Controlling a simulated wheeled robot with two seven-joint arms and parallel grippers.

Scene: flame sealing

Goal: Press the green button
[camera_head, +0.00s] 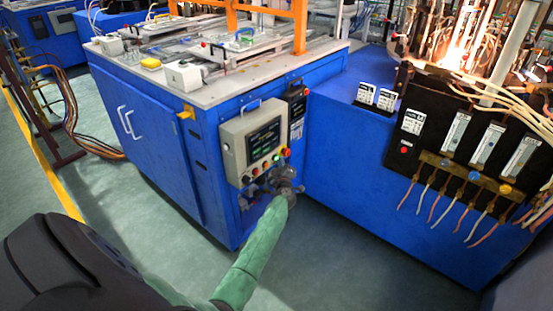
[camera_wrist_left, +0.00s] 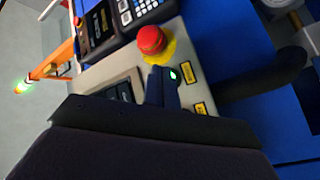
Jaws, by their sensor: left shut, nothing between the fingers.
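The panel belongs to a beige control box (camera_head: 250,138) on the blue cabinet in the head view. My left gripper (camera_head: 272,178) is at the lower right of that box, just under its row of buttons. It is shut and empty. My right gripper is not in view.
A dark keypad unit (camera_wrist_left: 125,15) is beside the panel. A second blue cabinet (camera_head: 350,150) with gauges and hoses stands at the right. The green floor (camera_head: 330,270) in front is clear.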

